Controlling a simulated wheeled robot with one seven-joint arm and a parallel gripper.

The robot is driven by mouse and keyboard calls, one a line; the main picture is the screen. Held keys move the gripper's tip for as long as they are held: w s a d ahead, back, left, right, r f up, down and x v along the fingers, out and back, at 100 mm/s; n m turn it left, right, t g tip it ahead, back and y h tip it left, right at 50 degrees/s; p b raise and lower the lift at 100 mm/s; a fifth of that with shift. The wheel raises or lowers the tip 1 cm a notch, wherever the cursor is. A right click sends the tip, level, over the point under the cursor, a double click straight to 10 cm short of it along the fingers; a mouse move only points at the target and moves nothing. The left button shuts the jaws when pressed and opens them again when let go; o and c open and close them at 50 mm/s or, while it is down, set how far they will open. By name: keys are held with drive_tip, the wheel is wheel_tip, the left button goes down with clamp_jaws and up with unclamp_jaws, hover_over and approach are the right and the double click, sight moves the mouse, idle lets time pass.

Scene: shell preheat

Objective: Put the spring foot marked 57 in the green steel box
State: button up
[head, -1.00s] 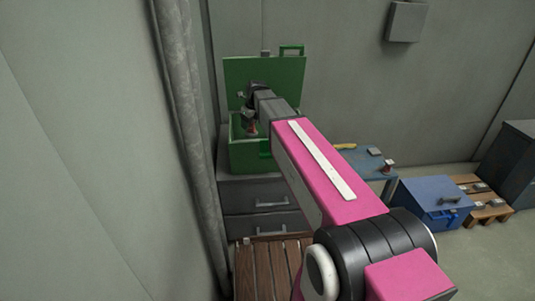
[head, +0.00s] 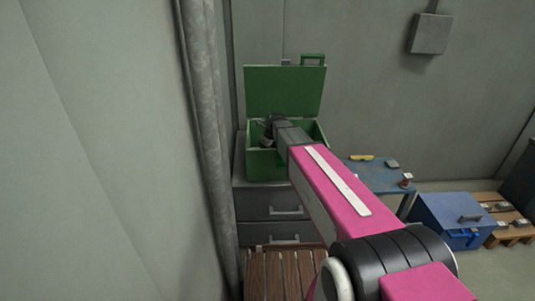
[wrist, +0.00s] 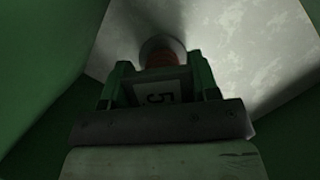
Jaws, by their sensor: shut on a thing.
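The green steel box (head: 262,168) stands with its lid (head: 285,90) raised, on top of a grey drawer cabinet. My gripper (wrist: 160,78) reaches down inside the box. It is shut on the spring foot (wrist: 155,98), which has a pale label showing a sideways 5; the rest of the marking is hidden. The foot's reddish middle and round grey end point away from the wrist camera, toward a pale, mottled surface between the green walls. I cannot tell whether it touches that surface. In the head view the box wall and my arm hide the foot.
A blue table (head: 375,177) holds a yellow item, a grey block and a small reddish piece (head: 406,180). A blue chest (head: 450,218) and a wooden pallet (head: 513,232) with grey items stand to the right.

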drive_tip(key=shift+f, duration=0.9)
drive_tip(key=shift+f, duration=0.15)
drive_tip(key=o, duration=1.2)
drive_tip(key=v, duration=1.2)
